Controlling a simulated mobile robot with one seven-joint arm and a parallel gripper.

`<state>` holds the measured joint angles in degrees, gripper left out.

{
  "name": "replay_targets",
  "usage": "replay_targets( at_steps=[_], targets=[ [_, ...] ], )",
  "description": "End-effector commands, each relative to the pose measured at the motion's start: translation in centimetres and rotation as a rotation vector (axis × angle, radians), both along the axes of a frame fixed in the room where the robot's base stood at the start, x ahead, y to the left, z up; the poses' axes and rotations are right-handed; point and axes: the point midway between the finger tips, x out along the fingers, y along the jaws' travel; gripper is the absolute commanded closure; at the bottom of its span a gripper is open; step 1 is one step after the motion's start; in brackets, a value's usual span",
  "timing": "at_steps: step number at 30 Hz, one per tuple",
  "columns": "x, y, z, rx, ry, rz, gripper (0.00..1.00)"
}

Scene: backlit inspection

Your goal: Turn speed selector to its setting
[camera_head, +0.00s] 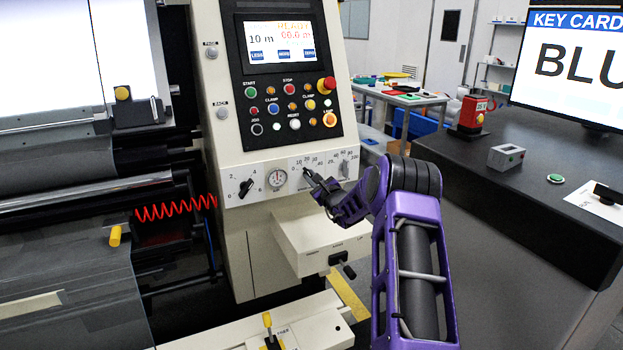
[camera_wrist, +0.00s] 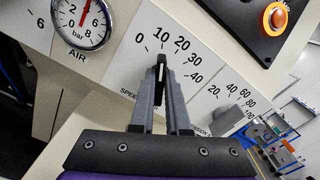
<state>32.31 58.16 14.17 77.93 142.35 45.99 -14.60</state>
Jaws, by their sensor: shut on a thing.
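The speed selector is a black knob with a white pointer line (camera_wrist: 161,70) on a scale marked 0, 10, 20, 30, 40. In the wrist view its pointer is directed roughly at the 10. My gripper (camera_wrist: 163,92) is shut on this knob, one grey finger on each side. In the head view my gripper (camera_head: 317,184) is at the selector plate (camera_head: 302,163) on the machine's front, and hides much of the knob. The label below the scale is partly hidden by the fingers.
The air gauge (camera_wrist: 83,22) sits left of the selector; a second grey knob (camera_wrist: 226,119) with its 20 to 100 scale sits right. Above, a screen (camera_head: 281,42) reads READY, 10 m and 00.0 m, over several buttons. A dark counter (camera_head: 480,165) stands right.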

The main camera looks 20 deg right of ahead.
Motion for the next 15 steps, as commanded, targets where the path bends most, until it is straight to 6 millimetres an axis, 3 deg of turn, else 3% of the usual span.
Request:
replay_targets(
  at_steps=[8, 15],
  targets=[
    [-0.04, -0.10, -0.15, 0.109, 0.005, 0.000, 1.00],
    [-0.05, -0.26, -0.12, 0.308, 0.011, -0.001, 1.00]
  ],
)
